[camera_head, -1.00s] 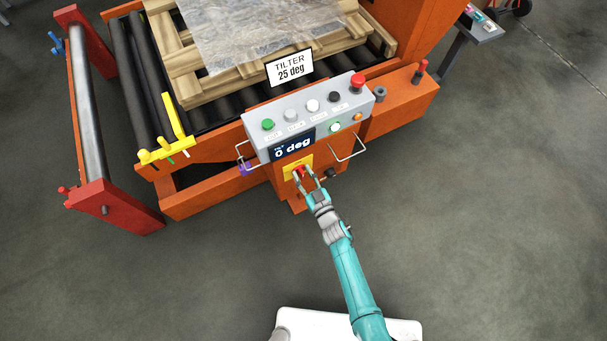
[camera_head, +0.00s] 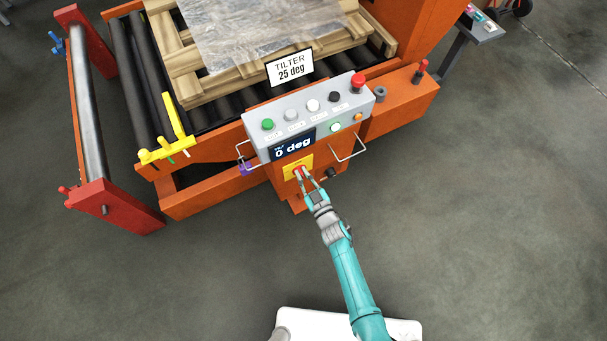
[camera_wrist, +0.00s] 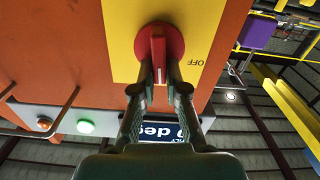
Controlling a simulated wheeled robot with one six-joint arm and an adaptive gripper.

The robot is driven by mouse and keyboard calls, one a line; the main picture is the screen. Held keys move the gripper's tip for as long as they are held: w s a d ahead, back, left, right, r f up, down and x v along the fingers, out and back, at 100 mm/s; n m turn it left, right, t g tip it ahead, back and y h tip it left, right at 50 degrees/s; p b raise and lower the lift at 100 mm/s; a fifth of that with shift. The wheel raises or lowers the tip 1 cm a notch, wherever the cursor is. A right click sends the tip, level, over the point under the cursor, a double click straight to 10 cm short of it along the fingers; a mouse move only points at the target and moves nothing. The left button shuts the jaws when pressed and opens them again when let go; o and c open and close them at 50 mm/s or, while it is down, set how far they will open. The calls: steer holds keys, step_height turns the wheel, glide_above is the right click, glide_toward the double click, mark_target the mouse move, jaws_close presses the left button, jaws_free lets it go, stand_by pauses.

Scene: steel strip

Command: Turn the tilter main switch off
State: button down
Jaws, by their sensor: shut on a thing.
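The tilter main switch is a red round knob (camera_wrist: 157,48) with a raised grip bar, on a yellow plate (camera_wrist: 119,40) with the word OFF to the right of the knob in the wrist view. In the head view the yellow plate (camera_head: 290,164) sits on the orange post below the control box. My gripper (camera_wrist: 160,78) is shut on the knob's bar, one finger on each side. In the head view my gripper (camera_head: 303,175) reaches the knob from below right and partly hides it.
The grey control box (camera_head: 310,117) above has coloured buttons, a red mushroom button (camera_head: 357,81) and a display reading 0 deg (camera_head: 292,146). Wire handles (camera_head: 348,150) stick out at both its sides. A sign (camera_head: 289,68) reads TILTER 25 deg. Open floor (camera_head: 480,230) lies to the right.

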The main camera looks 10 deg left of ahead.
steer(key=shift+s+a+f+n, duration=0.2)
steer(key=shift+f+n, duration=0.1)
steer(key=shift+n, duration=2.4)
steer(key=shift+s+a+f+n, duration=0.1)
steer(key=shift+a+f+n, duration=0.2)
steer(key=shift+n, duration=2.4)
steer(key=shift+s+a+f+n, duration=0.15)
steer(key=shift+f+n, duration=0.2)
steer(key=shift+n, duration=2.35)
steer(key=c, duration=1.2)
jaws_free()
steer(key=v, duration=1.2)
